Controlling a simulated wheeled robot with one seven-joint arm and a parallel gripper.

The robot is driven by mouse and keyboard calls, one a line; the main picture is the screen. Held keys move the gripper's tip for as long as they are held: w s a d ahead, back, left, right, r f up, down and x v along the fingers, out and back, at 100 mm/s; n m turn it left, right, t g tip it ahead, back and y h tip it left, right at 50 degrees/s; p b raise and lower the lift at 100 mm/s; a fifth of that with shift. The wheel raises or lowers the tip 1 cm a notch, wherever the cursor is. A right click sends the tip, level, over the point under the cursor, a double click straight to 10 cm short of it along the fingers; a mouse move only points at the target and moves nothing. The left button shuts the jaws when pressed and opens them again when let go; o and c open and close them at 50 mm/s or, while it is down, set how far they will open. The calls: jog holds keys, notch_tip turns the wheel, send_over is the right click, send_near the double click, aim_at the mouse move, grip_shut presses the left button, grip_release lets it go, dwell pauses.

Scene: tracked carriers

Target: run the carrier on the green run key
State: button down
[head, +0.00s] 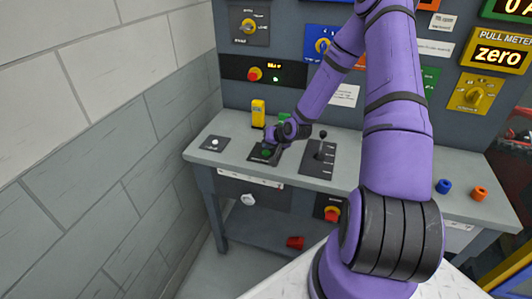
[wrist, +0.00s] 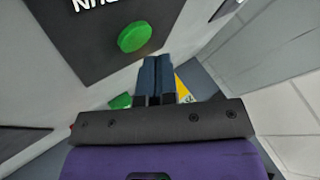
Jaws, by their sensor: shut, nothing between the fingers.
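The green run key (wrist: 134,37) is a round green button on a black plate (wrist: 95,30) with partly cut-off white lettering. In the head view the key (head: 266,153) shows on its plate on the grey bench, left of the lever. My gripper (wrist: 157,60) is shut and empty, its dark blue fingers side by side. In the wrist view the fingertips lie just beside the key; I cannot tell whether they touch it. In the head view my gripper (head: 271,142) is low over the plate, close to the key, and the fingertips are hard to make out.
A lever (head: 322,136) on a black plate stands to the right. A white button (head: 215,142) is at the left, and a yellow object (head: 258,112) stands behind my gripper. Blue (head: 443,186) and orange (head: 480,193) pieces sit at the right. The bench (head: 225,157) has bare room between plates.

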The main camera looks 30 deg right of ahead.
aim_at(267, 152)
jog(key=shift+f, duration=0.1)
dwell(0.3)
jog(key=shift+f, duration=0.35)
jog(key=shift+f, duration=0.45)
dwell(1.9)
jog(key=shift+r, duration=0.1)
dwell(2.4)
jog(key=shift+r, duration=0.8)
jog(key=shift+r, duration=2.5)
